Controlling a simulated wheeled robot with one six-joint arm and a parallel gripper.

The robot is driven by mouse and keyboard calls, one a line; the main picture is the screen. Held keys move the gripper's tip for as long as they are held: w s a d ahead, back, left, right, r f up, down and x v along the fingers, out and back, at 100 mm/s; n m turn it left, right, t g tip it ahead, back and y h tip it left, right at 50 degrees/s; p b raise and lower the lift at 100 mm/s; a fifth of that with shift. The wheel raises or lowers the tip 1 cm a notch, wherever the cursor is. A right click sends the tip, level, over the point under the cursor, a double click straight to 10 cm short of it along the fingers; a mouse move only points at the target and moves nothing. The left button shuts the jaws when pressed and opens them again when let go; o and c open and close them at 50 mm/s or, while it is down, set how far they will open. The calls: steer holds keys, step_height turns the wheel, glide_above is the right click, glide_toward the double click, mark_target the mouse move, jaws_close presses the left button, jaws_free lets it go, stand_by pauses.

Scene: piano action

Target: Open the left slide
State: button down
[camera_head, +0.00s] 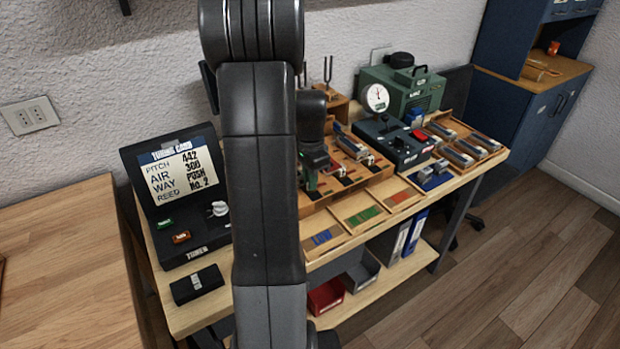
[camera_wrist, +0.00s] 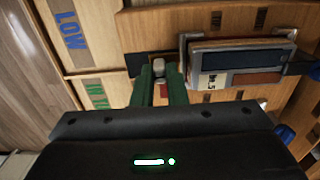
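My gripper (camera_wrist: 160,76) has two green fingers close together, with a small grey knob (camera_wrist: 158,66) between them. The knob fills the narrow gap, and the fingers appear shut on it. The knob stands at the edge of the wooden rack, beside a dark slot; the slide it may belong to is mostly hidden under the fingers. To its right in the wrist view is a grey-framed block (camera_wrist: 236,60). In the head view my gripper (camera_head: 312,180) is low over the left part of the wooden rack (camera_head: 378,176), partly hidden by my arm.
Open trays with blue, green and red strips (camera_head: 362,215) lie in front of the rack. A black tuner box (camera_head: 180,200) stands left on the bench. A dial gauge (camera_head: 377,97) and a green machine (camera_head: 410,85) stand behind, right. My arm hides the bench middle.

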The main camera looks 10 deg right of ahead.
steer(key=shift+s+d, duration=0.35)
steer(key=shift+s, duration=0.55)
steer(key=shift+s+d, duration=0.35)
steer(key=shift+s, duration=0.55)
steer(key=c, duration=1.4)
jaws_free()
steer(key=shift+s, duration=0.1)
steer(key=shift+c, duration=0.2)
step_height(320, 180, up, 14)
steer(key=shift+f, duration=0.1)
